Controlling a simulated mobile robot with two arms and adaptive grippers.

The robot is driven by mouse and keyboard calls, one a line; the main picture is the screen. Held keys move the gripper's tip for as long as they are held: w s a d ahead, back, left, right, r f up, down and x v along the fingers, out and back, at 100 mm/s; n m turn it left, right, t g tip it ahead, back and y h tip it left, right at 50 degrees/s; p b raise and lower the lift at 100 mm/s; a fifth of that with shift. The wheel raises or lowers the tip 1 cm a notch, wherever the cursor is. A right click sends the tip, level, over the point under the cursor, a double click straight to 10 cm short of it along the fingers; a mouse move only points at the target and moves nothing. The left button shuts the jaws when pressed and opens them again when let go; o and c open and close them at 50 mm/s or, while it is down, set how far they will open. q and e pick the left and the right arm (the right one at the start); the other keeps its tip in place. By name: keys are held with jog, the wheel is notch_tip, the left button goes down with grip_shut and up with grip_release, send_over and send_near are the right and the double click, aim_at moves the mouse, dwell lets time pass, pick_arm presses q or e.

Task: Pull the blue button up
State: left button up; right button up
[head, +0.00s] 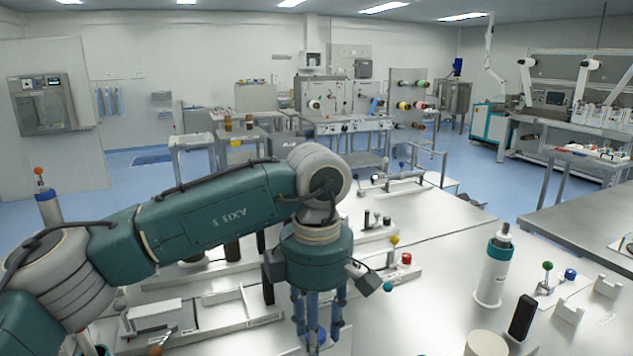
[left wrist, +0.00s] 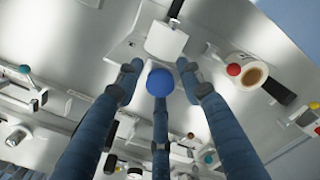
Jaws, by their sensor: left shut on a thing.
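The blue button (left wrist: 160,82) is a round blue knob in the left wrist view. It sits in front of a white block on the pale worktop. My left gripper (left wrist: 160,76) has its three blue-grey fingers around the button and is shut on it. In the head view my left gripper (head: 318,325) points straight down at the worktop near the bottom middle. There its fingers largely hide the button. How high the button stands is hard to tell. My right gripper is not in view.
A white cylinder with a teal band (head: 493,270) stands further right.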

pick_arm(q)
jog(key=shift+w+r+p, duration=0.1)
jog(key=shift+r+p, duration=0.55)
jog(key=shift+r, duration=0.55)
dwell(0.5)
jog(key=o, duration=1.7)
jog(key=shift+f, duration=0.1)
jog(key=shift+r+p, duration=1.9)
jog(key=shift+r, duration=1.1)
